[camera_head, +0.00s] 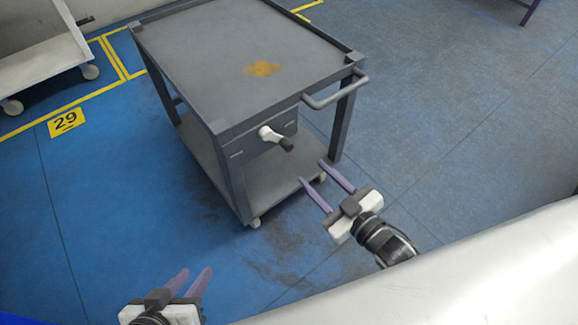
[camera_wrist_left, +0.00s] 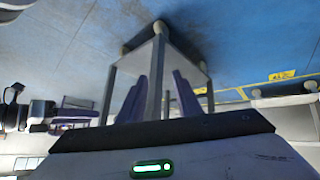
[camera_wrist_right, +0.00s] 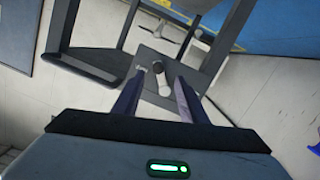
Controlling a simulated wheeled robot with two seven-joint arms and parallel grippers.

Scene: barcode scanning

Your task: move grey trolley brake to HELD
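The grey trolley (camera_head: 240,50) stands upright in the middle of the head view. Its brake lever (camera_head: 273,136), a white hub and arm with a dark grip, sticks out from a grey panel (camera_head: 255,148) under the top. Small marks on the panel are too small to read. My right gripper (camera_head: 312,171) is open and empty, below and right of the lever, apart from it. In the right wrist view the lever (camera_wrist_right: 162,78) shows between the finger lines, beyond them. My left gripper (camera_head: 197,271) is open and empty, low at the left, with the trolley (camera_wrist_left: 153,75) ahead in its wrist view.
A handle bar (camera_head: 335,90) juts from the trolley's top right edge. A lower shelf (camera_head: 285,180) lies beneath the panel. A pale cart (camera_head: 40,55) stands at the far left, beyond a yellow floor sign "29" (camera_head: 66,122).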

